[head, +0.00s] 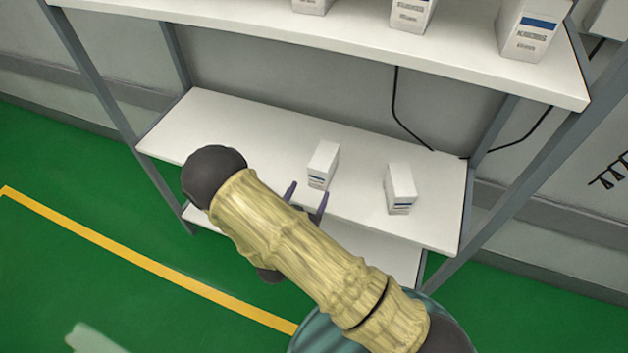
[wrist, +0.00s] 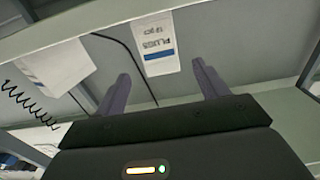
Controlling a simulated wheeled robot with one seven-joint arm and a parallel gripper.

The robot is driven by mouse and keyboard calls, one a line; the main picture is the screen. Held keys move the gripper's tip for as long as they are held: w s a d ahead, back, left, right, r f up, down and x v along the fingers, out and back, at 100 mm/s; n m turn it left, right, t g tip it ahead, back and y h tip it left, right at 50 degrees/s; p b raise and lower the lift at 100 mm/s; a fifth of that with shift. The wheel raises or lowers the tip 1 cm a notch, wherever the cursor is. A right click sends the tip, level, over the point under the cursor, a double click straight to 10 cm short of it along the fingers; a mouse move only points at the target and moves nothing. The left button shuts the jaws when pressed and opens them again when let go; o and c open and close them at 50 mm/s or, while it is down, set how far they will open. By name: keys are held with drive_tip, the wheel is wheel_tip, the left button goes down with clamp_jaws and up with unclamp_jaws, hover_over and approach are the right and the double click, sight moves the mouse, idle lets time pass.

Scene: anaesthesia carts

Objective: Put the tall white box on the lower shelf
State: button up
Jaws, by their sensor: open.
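A tall white box (head: 323,165) with a blue-striped label stands upright on the middle shelf (head: 240,130), near its front edge. In the wrist view the same box (wrist: 158,45) shows upside down, its printed face towards me, between and beyond my fingertips. My gripper (head: 307,190) is open and empty just in front of this box, with its fingers apart from it. A second white box (head: 400,188) stands to its right and shows at the left of the wrist view (wrist: 58,68). A lower shelf (head: 385,255) shows below, largely hidden by my arm.
Grey posts (head: 100,95) frame the rack. A black cable (head: 394,100) hangs behind it. The left part of the middle shelf is clear.

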drive_tip(key=v, duration=0.4)
